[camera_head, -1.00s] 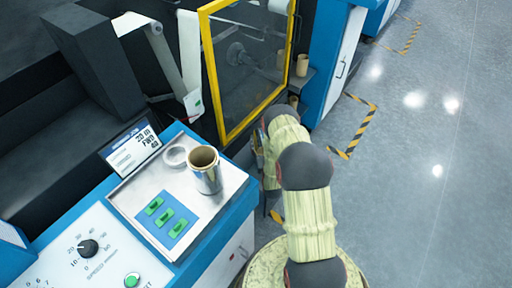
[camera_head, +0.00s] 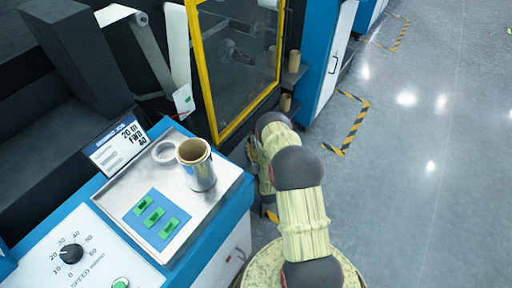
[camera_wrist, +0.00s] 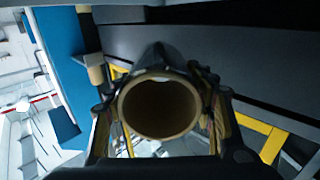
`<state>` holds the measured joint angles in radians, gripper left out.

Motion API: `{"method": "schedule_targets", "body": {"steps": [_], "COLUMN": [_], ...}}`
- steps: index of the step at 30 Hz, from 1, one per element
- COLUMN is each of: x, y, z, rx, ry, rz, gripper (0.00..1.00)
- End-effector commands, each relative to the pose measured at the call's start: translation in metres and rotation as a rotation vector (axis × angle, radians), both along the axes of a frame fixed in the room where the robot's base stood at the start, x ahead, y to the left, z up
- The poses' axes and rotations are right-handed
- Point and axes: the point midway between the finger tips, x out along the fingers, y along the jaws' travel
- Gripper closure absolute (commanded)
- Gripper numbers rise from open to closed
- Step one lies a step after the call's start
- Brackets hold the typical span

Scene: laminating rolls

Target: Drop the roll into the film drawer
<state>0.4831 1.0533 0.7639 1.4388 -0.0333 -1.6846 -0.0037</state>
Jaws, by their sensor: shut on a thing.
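In the wrist view a roll (camera_wrist: 122,110) with a brown cardboard core shows its open end towards the camera. My gripper (camera_wrist: 160,95) is shut on this roll, with a finger on each side of it. In the head view my gripper (camera_head: 254,152) is mostly hidden behind my arm, low beside the yellow-framed door, and the held roll cannot be made out there. Another roll (camera_head: 203,177), silvery with a brown core, stands upright on the metal tray of the console. I cannot make out the film drawer for certain in either view.
The console's metal tray (camera_head: 215,195) also bears a pale ring (camera_head: 164,151) and a blue panel with green switches (camera_head: 155,213). The yellow-framed door (camera_head: 205,85) stands behind my arm. Brown rolls (camera_head: 294,61) stand near the blue cabinet (camera_head: 325,60). Floor at right is clear.

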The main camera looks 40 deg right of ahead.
Motion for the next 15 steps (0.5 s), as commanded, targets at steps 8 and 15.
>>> {"method": "schedule_targets", "body": {"steps": [8, 15], "x": [0.0003, 0.0001], "y": [-0.0001, 0.0], "z": [0.0012, 0.0009], "rx": [0.0, 0.0], "ry": [-0.001, -0.001], "rz": [0.0, 0.0], "gripper": [0.38, 0.25]}}
